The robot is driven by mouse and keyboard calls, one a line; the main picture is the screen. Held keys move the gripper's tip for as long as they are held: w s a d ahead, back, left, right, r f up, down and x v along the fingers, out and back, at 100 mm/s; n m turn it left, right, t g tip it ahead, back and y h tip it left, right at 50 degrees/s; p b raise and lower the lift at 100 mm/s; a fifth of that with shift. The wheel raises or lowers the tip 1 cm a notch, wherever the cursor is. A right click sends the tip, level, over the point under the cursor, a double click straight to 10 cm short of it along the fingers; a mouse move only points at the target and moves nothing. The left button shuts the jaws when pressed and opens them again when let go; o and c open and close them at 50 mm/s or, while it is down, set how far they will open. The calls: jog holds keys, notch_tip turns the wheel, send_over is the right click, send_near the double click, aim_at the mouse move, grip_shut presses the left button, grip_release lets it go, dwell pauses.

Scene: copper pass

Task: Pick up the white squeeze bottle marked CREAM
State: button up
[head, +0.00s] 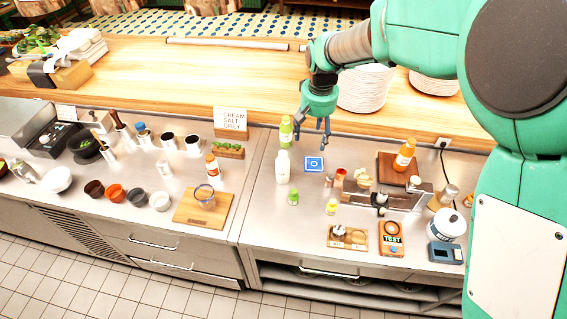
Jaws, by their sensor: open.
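A plain white bottle (282,168) stands upright on the steel counter, left of the blue square pad; any marking on it is too small to read. My gripper (313,138) hangs fingers down, open and empty, above the back of the counter. In the picture it is up and to the right of the white bottle, apart from it. A smaller white container (163,168) stands on the left counter, its label also unreadable.
A green bottle (286,132) stands just behind the white bottle, close to my gripper. A small green bottle (293,196) stands in front. The blue pad (314,164) lies to the right. Plate stacks (365,88) stand on the wooden shelf (240,75) behind.

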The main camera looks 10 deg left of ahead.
jog(key=g+p, duration=0.1)
jog(key=p, duration=0.1)
send_over(283, 164)
jog(key=w, duration=0.2)
jog(key=shift+n, duration=0.4)
notch_tip(283, 164, down, 12)
jog(key=shift+s+a+f, duration=0.1)
jog(key=shift+f, duration=0.15)
jog(key=shift+f, duration=0.1)
notch_tip(283, 164, down, 7)
jog(key=shift+f, duration=0.65)
jog(key=shift+f, duration=0.1)
jog(key=shift+a+f, duration=0.15)
jog(key=shift+f, duration=2.4)
jog(key=shift+c, duration=0.5)
